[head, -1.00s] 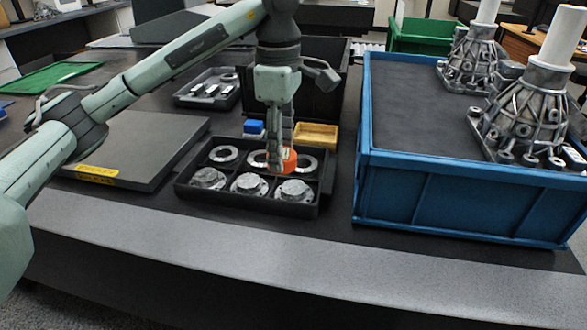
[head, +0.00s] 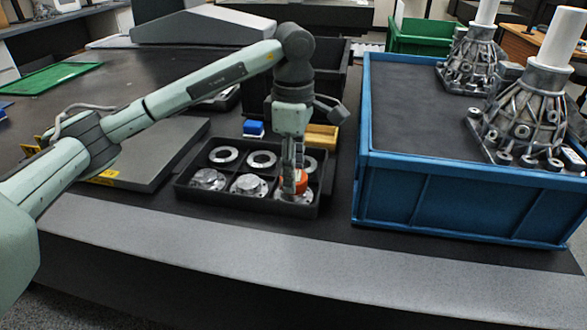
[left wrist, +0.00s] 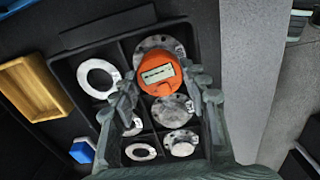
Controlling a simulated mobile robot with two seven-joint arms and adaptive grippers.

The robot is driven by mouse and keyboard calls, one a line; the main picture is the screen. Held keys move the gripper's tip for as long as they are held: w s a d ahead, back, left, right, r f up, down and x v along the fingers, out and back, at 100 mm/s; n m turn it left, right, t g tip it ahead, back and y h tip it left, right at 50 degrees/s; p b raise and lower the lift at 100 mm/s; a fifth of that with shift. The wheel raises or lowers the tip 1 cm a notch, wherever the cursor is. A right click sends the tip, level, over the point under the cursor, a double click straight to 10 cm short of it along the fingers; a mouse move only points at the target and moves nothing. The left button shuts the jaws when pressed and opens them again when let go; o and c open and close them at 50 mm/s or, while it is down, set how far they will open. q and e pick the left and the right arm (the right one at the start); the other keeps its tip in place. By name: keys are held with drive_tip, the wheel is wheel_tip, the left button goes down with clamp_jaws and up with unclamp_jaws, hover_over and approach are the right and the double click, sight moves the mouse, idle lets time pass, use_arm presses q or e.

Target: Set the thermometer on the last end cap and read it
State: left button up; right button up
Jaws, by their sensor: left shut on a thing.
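The orange thermometer (head: 302,181) is held in my left gripper (head: 293,186), over the front-right end cap (head: 296,197) of the black tray (head: 240,203). In the left wrist view the thermometer (left wrist: 158,75) faces the camera with its pale display, too small to read. It covers part of that end cap (left wrist: 152,44); I cannot tell whether it touches. Two more end caps, the front-left (head: 207,179) and front-middle (head: 249,185), sit in the front row. My left gripper is shut on the thermometer. My right gripper is not in view.
Flat rings (head: 223,155) fill the tray's back row. A blue block (head: 253,127) and a yellow bin (head: 322,136) stand behind it. A large blue crate (head: 460,205) stands close on the right, and a grey plate (head: 150,150) lies on the left.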

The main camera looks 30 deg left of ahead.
use_arm(q)
drive_tip(key=o, duration=1.3)
drive_tip(key=shift+r, duration=0.35)
wheel_tip(320, 180, up, 7)
drive_tip(key=shift+p, duration=0.4)
wheel_tip(320, 180, up, 5)
drive_tip(key=shift+f+p, duration=0.2)
drive_tip(key=shift+p, duration=0.2)
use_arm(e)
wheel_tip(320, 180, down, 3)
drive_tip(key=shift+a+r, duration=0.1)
